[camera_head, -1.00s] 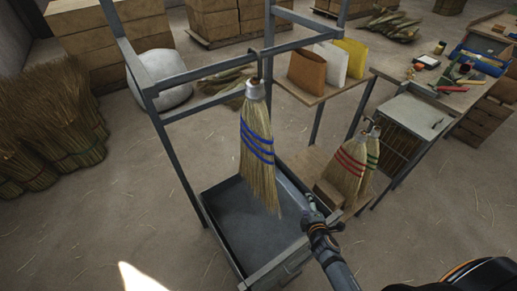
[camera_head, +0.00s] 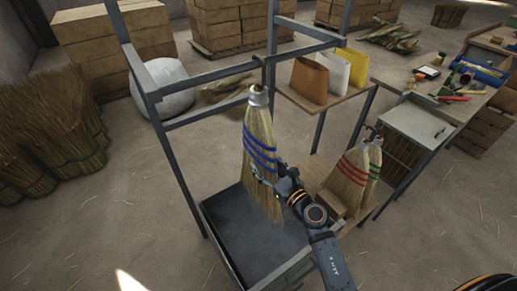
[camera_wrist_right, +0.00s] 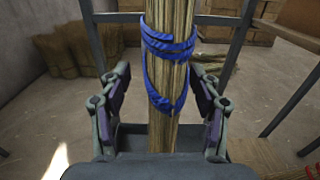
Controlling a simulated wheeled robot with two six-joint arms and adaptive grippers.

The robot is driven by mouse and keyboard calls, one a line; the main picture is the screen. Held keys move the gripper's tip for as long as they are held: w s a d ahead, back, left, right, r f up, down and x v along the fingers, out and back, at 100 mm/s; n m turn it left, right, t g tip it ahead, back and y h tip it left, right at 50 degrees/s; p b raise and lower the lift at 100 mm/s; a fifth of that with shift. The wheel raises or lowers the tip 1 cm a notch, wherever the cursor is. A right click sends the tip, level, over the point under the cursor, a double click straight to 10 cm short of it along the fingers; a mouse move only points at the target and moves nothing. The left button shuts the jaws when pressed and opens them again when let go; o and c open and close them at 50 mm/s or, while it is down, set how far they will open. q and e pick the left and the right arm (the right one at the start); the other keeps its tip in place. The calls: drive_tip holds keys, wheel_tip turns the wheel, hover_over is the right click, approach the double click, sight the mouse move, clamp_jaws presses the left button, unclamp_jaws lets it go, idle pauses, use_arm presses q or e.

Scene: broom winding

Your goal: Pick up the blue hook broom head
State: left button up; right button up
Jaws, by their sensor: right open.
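The blue-banded broom head (camera_head: 259,150) hangs upright by a hook from the grey metal frame, above a dark tray. Its straw and blue bands also fill the middle of the right wrist view (camera_wrist_right: 170,60). My right gripper (camera_head: 272,178) is at the lower part of the broom head. In the right wrist view the open fingers (camera_wrist_right: 164,105) stand on either side of the straw, with gaps visible between them and it. The far fingertip is partly hidden by the straw in the head view. My left gripper is not in view.
The dark tray (camera_head: 219,217) lies below the broom head. The frame's post (camera_head: 170,155) stands to the left. Red- and green-banded broom heads (camera_head: 352,175) stand close on the right by a small table. Straw bundles (camera_head: 45,140) are at the far left.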

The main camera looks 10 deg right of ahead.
sight(258, 155)
drive_tip(key=x, duration=0.4)
drive_tip(key=shift+w+d+f+p, duration=0.1)
drive_tip(key=shift+w+d+p, duration=0.1)
drive_tip(key=shift+w+p, duration=0.25)
drive_tip(key=shift+w+a+f, duration=0.1)
drive_tip(key=shift+w+a, duration=0.05)
drive_tip(key=shift+w, duration=0.15)
drive_tip(key=shift+s, duration=0.15)
drive_tip(key=shift+c, duration=0.9)
clamp_jaws()
